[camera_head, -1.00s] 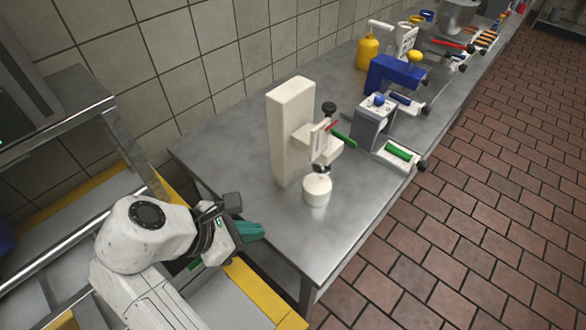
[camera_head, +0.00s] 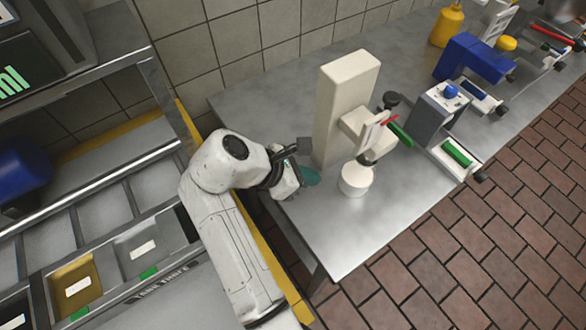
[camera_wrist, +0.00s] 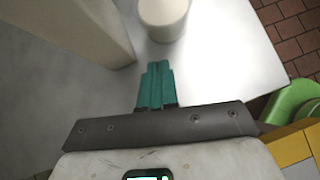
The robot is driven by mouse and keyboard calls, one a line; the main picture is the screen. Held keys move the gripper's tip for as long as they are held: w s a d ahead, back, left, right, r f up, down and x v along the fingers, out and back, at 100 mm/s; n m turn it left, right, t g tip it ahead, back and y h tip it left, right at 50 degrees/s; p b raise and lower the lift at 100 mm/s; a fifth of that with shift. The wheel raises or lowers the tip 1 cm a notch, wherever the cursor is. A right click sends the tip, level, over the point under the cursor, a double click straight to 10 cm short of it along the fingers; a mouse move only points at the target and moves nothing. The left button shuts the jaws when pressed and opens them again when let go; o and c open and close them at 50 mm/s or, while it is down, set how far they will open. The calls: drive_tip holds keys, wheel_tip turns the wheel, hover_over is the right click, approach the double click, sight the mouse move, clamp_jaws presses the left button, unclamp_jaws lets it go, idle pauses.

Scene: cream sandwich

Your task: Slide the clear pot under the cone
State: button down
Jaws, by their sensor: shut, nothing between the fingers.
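A short round pot (camera_head: 355,179) stands on the steel table beside a tall cream-coloured dispenser (camera_head: 343,100). It looks whitish rather than clear. A small dark cone (camera_head: 366,160) points down from the dispenser's arm, at or just above the pot's far rim; whether it is centred over the pot I cannot tell. My gripper (camera_head: 312,177) is shut and empty, its teal fingers low over the table left of the pot. In the wrist view the gripper (camera_wrist: 157,72) points at the pot (camera_wrist: 163,22), with a gap between them. The dispenser's side (camera_wrist: 75,30) is close on the left.
The steel table (camera_head: 400,235) has bare room in front of the pot. A grey-white machine with a blue knob (camera_head: 450,92), a blue machine (camera_head: 475,62) and a yellow bottle (camera_head: 446,25) stand farther along. A shelf with trays (camera_head: 75,285) is at left.

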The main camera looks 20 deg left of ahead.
sight(340, 175)
drive_tip(key=shift+w+d+f+p, duration=0.25)
drive_tip(key=shift+w+d, duration=0.5)
drive_tip(key=shift+d, duration=0.2)
drive_tip(key=shift+w+d+f+p, duration=0.25)
drive_tip(key=shift+w+d, duration=0.5)
drive_tip(key=shift+d, duration=0.2)
drive_tip(key=shift+w+d+r+p, duration=0.3)
drive_tip(key=shift+w+d+p, duration=0.2)
drive_tip(key=shift+p, duration=0.55)
drive_tip(key=shift+w+d+f, duration=0.1)
drive_tip(key=shift+d, duration=0.15)
drive_tip(key=shift+f, duration=0.2)
